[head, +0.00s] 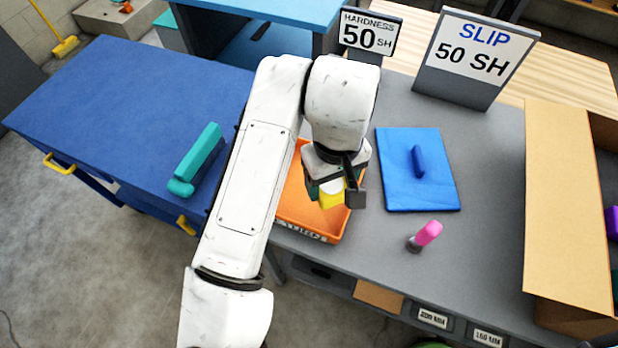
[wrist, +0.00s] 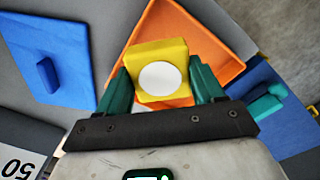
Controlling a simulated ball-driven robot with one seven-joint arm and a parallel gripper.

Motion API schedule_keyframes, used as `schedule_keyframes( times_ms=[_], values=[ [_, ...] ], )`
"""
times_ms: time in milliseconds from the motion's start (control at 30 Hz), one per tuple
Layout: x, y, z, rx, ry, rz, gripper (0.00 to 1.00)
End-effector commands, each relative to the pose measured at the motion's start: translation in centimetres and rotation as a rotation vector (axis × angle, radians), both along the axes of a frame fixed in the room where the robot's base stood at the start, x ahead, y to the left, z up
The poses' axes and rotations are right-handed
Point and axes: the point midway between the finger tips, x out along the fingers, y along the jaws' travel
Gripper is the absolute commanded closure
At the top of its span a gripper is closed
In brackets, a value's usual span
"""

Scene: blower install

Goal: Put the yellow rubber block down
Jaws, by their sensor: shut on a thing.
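The yellow rubber block (head: 330,196) is held in my gripper (head: 337,192), above the orange tray (head: 318,222). In the wrist view the block (wrist: 171,57) shows a white round patch and sits between the two green fingers of my gripper (wrist: 160,85). The fingers are shut on it. The orange tray (wrist: 225,35) lies behind and below the block in that view. My arm hides the left part of the tray in the head view. The gap between block and tray floor cannot be judged exactly.
A blue board (head: 436,190) with a handle lies right of the tray. A cardboard box (head: 565,200) is at right, signs (head: 473,60) at the back. A teal tool (head: 195,160) lies on the blue cabinet.

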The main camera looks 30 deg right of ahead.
Motion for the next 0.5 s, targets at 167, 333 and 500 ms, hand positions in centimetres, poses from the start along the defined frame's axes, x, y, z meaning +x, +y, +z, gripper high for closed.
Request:
schedule_keyframes(
  times_ms=[167, 333, 500],
  values=[
    [3.3, 0.0, -2.7, 0.003, 0.004, 0.001, 0.68],
    [5.3, 0.0, -5.1, 0.002, 0.001, -0.001, 0.68],
    [6.1, 0.0, -6.1, 0.001, 0.001, 0.000, 0.68]
  ],
)
